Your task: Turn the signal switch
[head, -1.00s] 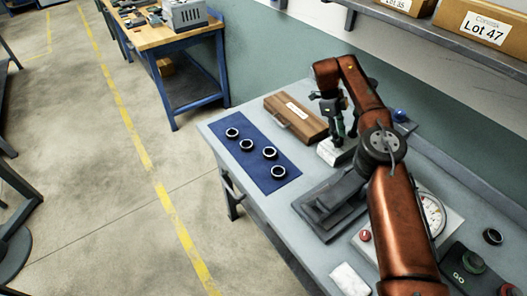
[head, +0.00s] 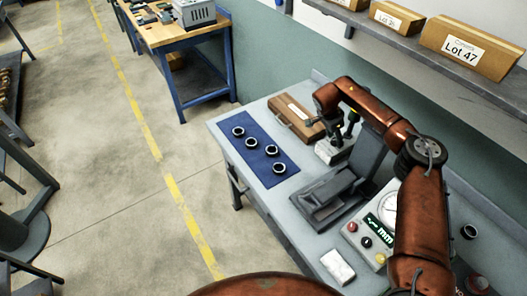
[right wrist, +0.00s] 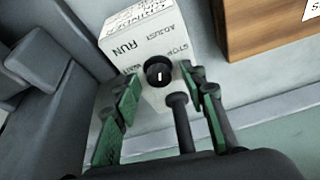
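The signal switch is a white box with a round black knob (right wrist: 158,72) on its labelled face, which reads RUN, ADJUST and STOP in the right wrist view. The white box (right wrist: 122,38) also shows in the head view (head: 328,153), partly under my right gripper (head: 345,132). In the right wrist view my right gripper (right wrist: 162,84) is open, its green-padded fingers apart on either side of the knob. I cannot tell whether either finger touches it. A dark round-ended rod (right wrist: 178,108) shows between the fingers. My left gripper is not in view.
A grey machine (head: 335,190) stands close to the box. A wooden case (head: 296,117) lies behind it. A blue mat (head: 262,166) holds several dark rings. A gauge panel (head: 354,232) and a white block (head: 338,266) are nearer. A shelf with cartons (head: 470,45) hangs above.

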